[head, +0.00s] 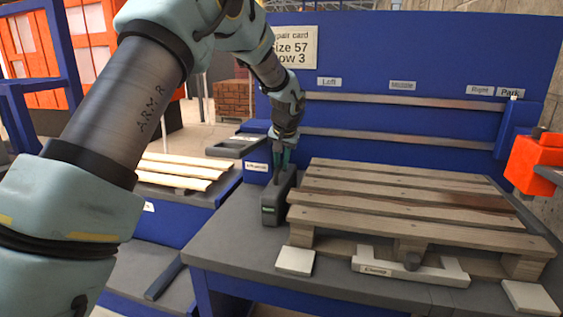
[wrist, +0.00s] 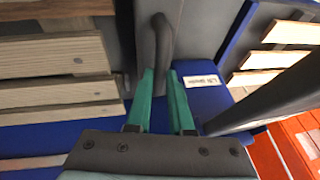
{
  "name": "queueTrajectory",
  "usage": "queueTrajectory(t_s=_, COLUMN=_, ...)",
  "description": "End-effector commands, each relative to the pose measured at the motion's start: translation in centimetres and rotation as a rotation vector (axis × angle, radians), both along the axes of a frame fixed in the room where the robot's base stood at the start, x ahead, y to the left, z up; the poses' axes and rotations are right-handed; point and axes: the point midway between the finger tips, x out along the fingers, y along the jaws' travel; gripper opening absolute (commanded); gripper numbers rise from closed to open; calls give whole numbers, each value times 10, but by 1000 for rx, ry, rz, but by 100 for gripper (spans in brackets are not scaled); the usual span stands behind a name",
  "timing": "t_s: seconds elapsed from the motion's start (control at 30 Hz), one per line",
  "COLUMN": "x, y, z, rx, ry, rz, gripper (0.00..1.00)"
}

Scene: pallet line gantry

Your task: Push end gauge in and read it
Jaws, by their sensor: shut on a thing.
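The end gauge (head: 270,212) is a dark grey upright block with a small green display whose reading is too small to make out. It stands at the left end of the wooden pallet (head: 415,232), very close to it; I cannot tell if they touch. My gripper (head: 283,176) comes down from above and is shut on the gauge's dark handle. In the wrist view the green fingers (wrist: 161,95) sit on either side of the dark handle (wrist: 160,35), and the pallet boards lie to the left.
A white labelled bracket (head: 440,274) lies at the pallet's front, with white pads (head: 295,261) nearby. An orange block (head: 530,165) is at the right. A blue back panel (head: 420,55) with rails stands behind. Loose boards (head: 180,170) lie left.

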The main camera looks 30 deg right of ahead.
Motion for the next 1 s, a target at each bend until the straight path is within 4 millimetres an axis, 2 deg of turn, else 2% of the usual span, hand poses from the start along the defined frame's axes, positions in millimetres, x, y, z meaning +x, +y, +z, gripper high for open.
queueTrajectory(t_s=0.17, x=-1, y=-1, z=0, rx=0, ry=0, rz=-1, gripper=0)
queueTrajectory(t_s=0.4, x=-18, y=-19, z=-1, rx=-2, ry=1, rz=-2, gripper=0)
queueTrajectory(t_s=0.63, x=-19, y=-20, z=0, rx=-3, ry=3, rz=-3, gripper=0)
queueTrajectory(t_s=0.67, x=-19, y=-21, z=0, rx=-3, ry=4, rz=-4, gripper=23)
queueTrajectory(t_s=0.9, x=-19, y=-20, z=0, rx=-2, ry=2, rz=-3, gripper=50)
queueTrajectory(t_s=1.0, x=-18, y=-19, z=0, rx=-1, ry=2, rz=-2, gripper=50)
